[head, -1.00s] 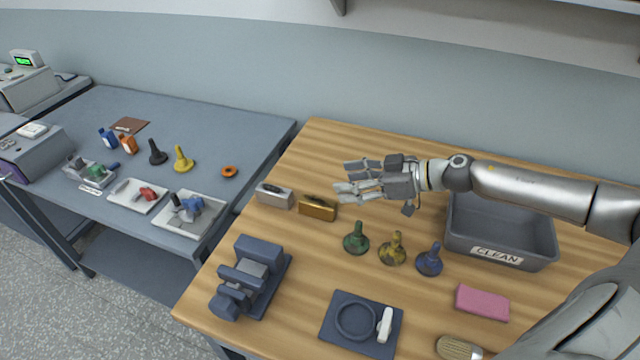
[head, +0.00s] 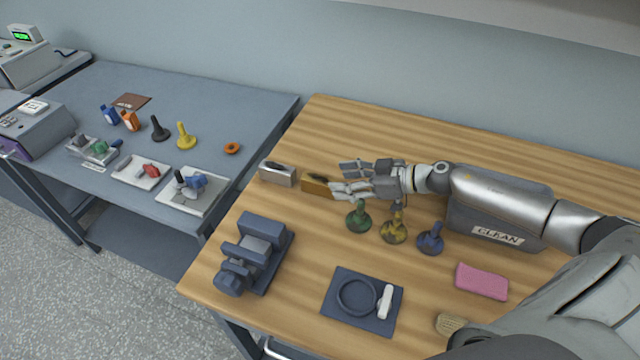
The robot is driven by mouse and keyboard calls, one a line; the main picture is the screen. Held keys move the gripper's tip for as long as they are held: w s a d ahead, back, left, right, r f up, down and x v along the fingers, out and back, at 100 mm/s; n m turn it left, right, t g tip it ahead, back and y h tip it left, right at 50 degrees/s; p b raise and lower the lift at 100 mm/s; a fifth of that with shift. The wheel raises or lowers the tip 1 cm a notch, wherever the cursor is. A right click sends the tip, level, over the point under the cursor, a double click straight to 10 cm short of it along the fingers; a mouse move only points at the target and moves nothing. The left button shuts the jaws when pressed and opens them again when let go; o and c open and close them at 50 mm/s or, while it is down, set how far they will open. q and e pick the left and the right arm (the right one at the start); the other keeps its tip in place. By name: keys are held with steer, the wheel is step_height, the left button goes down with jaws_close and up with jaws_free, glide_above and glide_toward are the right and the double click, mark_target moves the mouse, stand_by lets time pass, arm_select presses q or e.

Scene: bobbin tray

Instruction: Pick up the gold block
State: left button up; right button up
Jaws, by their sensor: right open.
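The gold block (head: 315,186) lies on the wooden table near its left back part, with a dark mark on its top. My right gripper (head: 340,178) reaches in from the right with its fingers open, pointing left. Its fingertips are at the right end of the gold block and overlap it in the picture. I cannot tell whether they touch it. My left gripper is not in view.
A silver block (head: 277,175) lies just left of the gold one. Green (head: 358,217), yellow (head: 394,230) and blue (head: 431,240) bobbins stand in front of my right gripper. A grey bin (head: 497,236) marked CLEAN is partly behind my arm. A dark clamp-like device (head: 254,254) stands at the left front.

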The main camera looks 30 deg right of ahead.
mark_target(326, 180)
steer(key=shift+w+a+f, duration=0.1)
steer(key=shift+w+a, duration=0.35)
steer(key=shift+w, duration=0.05)
steer(key=shift+p+x, duration=0.55)
steer(key=shift+x, duration=1.75)
steer(key=shift+s+f, duration=0.1)
steer(key=shift+c, duration=0.2)
jaws_close()
steer(key=shift+w+d+r, duration=0.1)
steer(key=shift+w+r, duration=0.1)
steer(key=shift+r, duration=0.05)
